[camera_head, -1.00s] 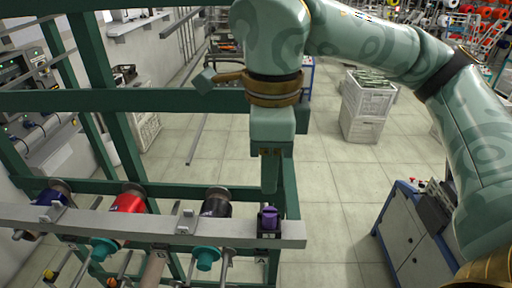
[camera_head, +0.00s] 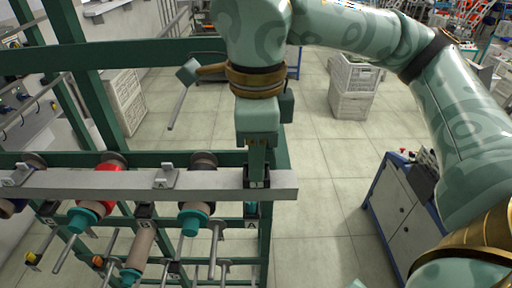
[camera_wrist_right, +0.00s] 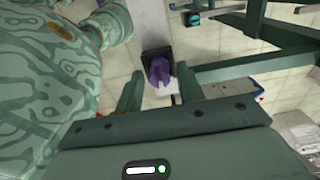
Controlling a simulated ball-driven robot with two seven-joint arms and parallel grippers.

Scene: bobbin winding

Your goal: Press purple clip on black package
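The purple clip (camera_wrist_right: 160,73) shows in the right wrist view, standing out of the black package (camera_wrist_right: 155,52) on the end of a grey rail. In the head view, the package (camera_head: 265,176) sits at the right end of the rail (camera_head: 225,183), and my right gripper hides the clip. My right gripper (camera_head: 257,166) points down over the package. In the wrist view its two fingers (camera_wrist_right: 160,80) are apart, one on each side of the clip, with gaps visible. My left gripper is in neither view now.
A red bobbin (camera_head: 97,182) and a black bobbin (camera_head: 203,180) hang along the rail, left of the package. A green frame (camera_head: 150,50) stands behind. A white-and-blue cabinet (camera_head: 395,205) is at the right, and the floor between is clear.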

